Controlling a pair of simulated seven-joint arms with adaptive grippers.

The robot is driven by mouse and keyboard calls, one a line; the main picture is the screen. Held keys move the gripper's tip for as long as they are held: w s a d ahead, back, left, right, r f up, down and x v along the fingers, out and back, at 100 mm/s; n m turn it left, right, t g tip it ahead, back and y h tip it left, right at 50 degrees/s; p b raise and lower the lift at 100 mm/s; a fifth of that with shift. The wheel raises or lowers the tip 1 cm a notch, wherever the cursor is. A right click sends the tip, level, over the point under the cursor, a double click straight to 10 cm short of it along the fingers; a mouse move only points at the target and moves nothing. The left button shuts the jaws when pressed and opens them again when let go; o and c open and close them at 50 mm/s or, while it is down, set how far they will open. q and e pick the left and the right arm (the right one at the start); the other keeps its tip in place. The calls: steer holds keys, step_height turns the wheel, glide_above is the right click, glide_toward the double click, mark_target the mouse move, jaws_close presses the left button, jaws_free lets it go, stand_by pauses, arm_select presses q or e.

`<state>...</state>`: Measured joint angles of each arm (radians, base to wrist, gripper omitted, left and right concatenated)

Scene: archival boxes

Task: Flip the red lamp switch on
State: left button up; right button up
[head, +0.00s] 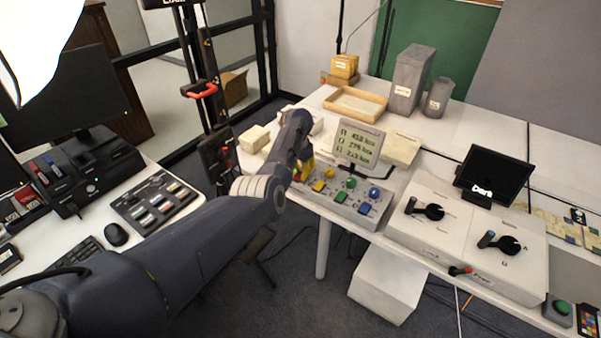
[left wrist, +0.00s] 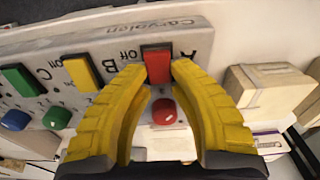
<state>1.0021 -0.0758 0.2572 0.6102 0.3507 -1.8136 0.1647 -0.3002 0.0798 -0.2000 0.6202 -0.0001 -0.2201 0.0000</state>
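The red lamp switch (left wrist: 157,64) stands on the pale switch panel (left wrist: 110,42) beside the letter A and the word "Off". A round red knob or lamp (left wrist: 165,112) sits below it in the left wrist view. The yellow fingers of my left gripper (left wrist: 160,72) are apart, with the red switch between their tips; whether they touch it I cannot tell. In the head view my left gripper (head: 303,170) is at the left end of the panel (head: 345,209) and hides the red switch. My right gripper is not in view.
A yellow switch (left wrist: 79,72) and a green switch (left wrist: 20,80) are in the same row. A small display (head: 358,142) stands behind the panel. A cream box (left wrist: 265,90) is close beside my left gripper. Boxes with dials (head: 432,240) stand to the right.

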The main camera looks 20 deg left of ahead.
mark_target(299, 175)
arm_select(q)
steer(key=shift+o, duration=1)
steer(key=shift+f, duration=0.1)
steer(key=shift+r, duration=0.2)
step_height(299, 175, up, 12)
steer(key=s, duration=0.1)
steer(key=shift+a+f, duration=0.15)
steer(key=shift+a, duration=0.05)
